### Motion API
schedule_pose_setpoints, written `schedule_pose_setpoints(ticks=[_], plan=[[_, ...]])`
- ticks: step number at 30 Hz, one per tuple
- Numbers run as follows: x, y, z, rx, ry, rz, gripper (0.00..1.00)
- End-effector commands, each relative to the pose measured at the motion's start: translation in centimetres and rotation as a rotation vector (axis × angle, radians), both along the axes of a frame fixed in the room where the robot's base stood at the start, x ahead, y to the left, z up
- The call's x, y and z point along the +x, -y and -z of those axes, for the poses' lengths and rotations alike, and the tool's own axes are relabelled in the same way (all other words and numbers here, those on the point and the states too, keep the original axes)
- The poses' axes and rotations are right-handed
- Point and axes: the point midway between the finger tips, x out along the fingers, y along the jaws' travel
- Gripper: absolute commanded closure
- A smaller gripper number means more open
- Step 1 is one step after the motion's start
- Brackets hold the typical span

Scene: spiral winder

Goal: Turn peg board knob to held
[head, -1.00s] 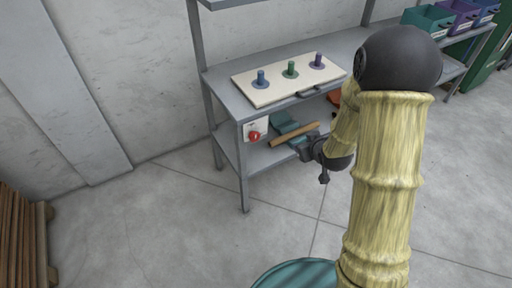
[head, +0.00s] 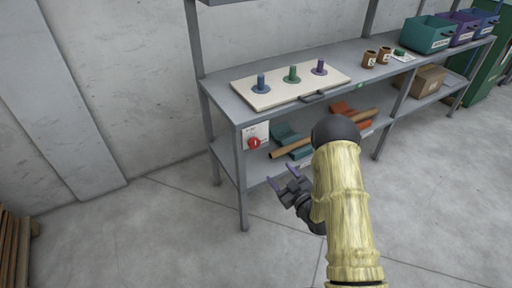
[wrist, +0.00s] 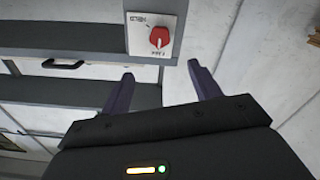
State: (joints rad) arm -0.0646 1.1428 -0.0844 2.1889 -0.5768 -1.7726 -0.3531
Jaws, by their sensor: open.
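The red knob (head: 254,142) sits on a small white plate (head: 262,129) at the front left of the workbench, below the peg board (head: 292,86). In the wrist view the knob (wrist: 159,37) points toward the lower label, which looks like "FREE" and appears upside down; "HELD" is at the plate's upper left. The peg board carries blue, green and purple pegs. My gripper (head: 283,175) is open and empty, in front of and below the knob, apart from it. In the wrist view its two purple fingers (wrist: 160,82) are spread, with the knob beyond them.
The bench's front left leg (head: 242,185) stands beside the knob plate. The lower shelf holds a cardboard-coloured tube (head: 290,148) and teal and orange pieces. Brown cups (head: 369,59) and teal and purple bins (head: 428,35) stand to the right.

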Motion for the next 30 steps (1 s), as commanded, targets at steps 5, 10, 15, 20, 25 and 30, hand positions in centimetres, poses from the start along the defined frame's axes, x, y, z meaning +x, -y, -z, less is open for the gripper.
schedule_pose_setpoints(ticks=[5,10,15,20,25,30], plan=[[0.4,-0.3,0.0,0.0,0.001,-0.001,0.38],[1.9,-1.3,0.0,0.0,0.002,-0.002,0.38],[4.3,-3.0,0.0,-0.001,0.002,-0.003,0.38],[6.6,-4.6,0.0,0.0,0.003,-0.002,0.38],[9.1,-6.2,0.0,0.0,0.002,-0.001,0.38],[11.5,-7.8,0.0,0.001,0.002,-0.001,0.38]])
